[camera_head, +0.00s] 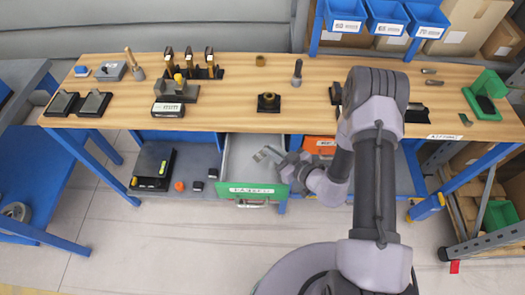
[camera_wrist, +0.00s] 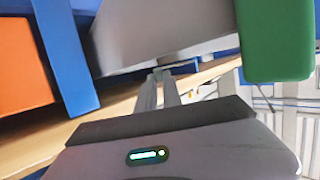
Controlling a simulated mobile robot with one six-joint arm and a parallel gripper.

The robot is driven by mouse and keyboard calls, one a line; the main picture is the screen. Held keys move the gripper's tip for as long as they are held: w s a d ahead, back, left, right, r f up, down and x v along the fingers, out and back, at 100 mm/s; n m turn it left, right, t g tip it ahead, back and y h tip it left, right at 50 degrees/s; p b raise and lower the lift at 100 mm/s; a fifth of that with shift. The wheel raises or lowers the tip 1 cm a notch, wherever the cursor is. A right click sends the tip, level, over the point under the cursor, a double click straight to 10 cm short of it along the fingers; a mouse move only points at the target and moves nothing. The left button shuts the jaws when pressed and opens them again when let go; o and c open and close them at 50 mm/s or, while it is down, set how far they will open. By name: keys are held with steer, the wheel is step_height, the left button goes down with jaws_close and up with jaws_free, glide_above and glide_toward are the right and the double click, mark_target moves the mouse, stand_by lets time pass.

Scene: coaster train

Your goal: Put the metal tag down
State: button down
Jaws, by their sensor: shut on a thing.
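My gripper (camera_head: 264,156) is low over the open grey drawer (camera_head: 240,150) under the workbench, behind the drawer's green front (camera_head: 252,190). In the wrist view my gripper's two fingers (camera_wrist: 158,78) are close together, shut on a small grey piece at their tips, taken as the metal tag. The tag is too small to make out clearly, and most of it is hidden by the fingers. The grey drawer wall (camera_wrist: 160,35) and the green front (camera_wrist: 275,40) are close by in the wrist view. I cannot tell whether the tag touches the drawer.
The wooden workbench top (camera_head: 225,100) above carries several tools and fixtures. An orange drawer (camera_head: 320,145) sits right of the open one. A black scale-like device (camera_head: 153,167) and small parts are on the lower shelf at left. The floor in front is clear.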

steer(key=b+x, duration=0.2)
steer(key=x, duration=0.2)
steer(key=shift+w+a+f, duration=0.1)
steer(key=shift+a+f, duration=0.05)
steer(key=shift+f, duration=0.05)
steer(key=shift+r, duration=0.15)
steer(key=shift+f, duration=0.65)
steer(key=c, duration=1.5)
jaws_free()
steer(key=shift+r, duration=0.15)
